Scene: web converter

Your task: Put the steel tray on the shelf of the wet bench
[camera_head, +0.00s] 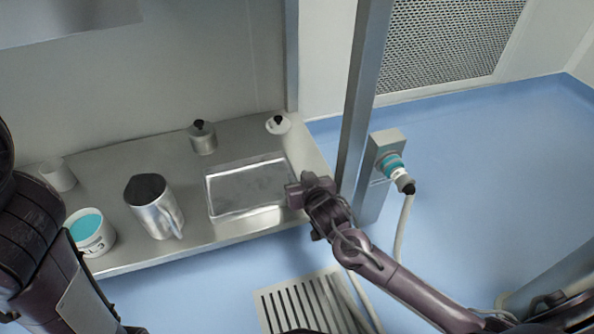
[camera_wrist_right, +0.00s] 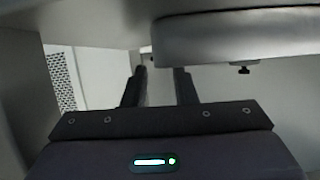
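The steel tray (camera_head: 247,211) is a shallow, shiny rectangular tray lying flat on the steel shelf (camera_head: 200,238) of the wet bench. My right gripper (camera_head: 294,194) is at the tray's right end in the head view. In the right wrist view, which appears upside down, its two fingers (camera_wrist_right: 161,76) are apart with a gap between them. The tray's side wall (camera_wrist_right: 235,37) shows close to the fingertips there. I cannot tell whether the fingers touch it. My left arm shows at the left edge of the head view, but its gripper does not.
A steel jug (camera_head: 155,208), a tub with teal contents (camera_head: 90,233) and a white cup (camera_head: 58,174) stand left of the tray. Two black-capped containers (camera_head: 202,138) (camera_head: 278,124) stand behind it. A metal post (camera_head: 358,100) rises right of my right gripper. A floor grate (camera_head: 305,302) lies in front.

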